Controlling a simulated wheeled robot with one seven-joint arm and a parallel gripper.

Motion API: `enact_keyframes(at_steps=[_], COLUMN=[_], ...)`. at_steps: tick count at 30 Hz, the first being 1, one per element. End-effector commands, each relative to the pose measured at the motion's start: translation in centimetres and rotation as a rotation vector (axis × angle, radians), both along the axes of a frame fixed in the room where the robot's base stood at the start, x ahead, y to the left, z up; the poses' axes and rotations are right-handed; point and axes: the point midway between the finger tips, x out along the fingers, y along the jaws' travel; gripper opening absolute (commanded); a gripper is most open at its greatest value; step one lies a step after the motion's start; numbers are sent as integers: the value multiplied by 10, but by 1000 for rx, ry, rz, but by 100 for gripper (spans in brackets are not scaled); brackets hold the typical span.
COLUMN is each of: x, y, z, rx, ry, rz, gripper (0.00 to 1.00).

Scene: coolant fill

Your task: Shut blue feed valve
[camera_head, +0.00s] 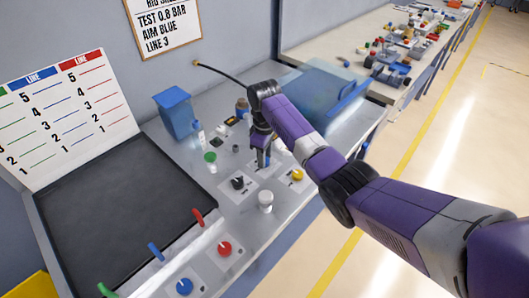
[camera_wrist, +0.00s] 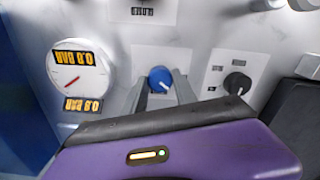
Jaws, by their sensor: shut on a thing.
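A round blue knob (camera_wrist: 160,78) with a white pointer mark sits on the pale panel in the wrist view. Its mark points toward the lower right of that picture. My gripper (camera_wrist: 161,92) has one finger on each side of the knob and is shut on it. In the head view my gripper (camera_head: 262,158) points down at the panel, and the knob it holds is hidden there. Another blue knob (camera_head: 184,287) with a white mark lies at the front of the bench, away from my gripper.
A dial gauge (camera_wrist: 80,74) with bar labels stands left of the held knob. A black knob (camera_wrist: 237,83) is to its right. A yellow knob (camera_head: 297,175), a white-capped container (camera_head: 265,202) and a red knob (camera_head: 225,248) are nearby. A translucent blue tank (camera_head: 318,95) stands behind.

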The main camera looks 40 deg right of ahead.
Motion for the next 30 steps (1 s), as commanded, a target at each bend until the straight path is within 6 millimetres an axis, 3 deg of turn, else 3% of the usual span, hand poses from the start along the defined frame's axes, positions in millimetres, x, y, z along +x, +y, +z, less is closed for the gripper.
enact_keyframes(at_steps=[18,30], x=[2,2], y=[1,0], z=[2,2], rx=[1,1], ry=[-2,-5], rz=[-564,-784], gripper=[0,0])
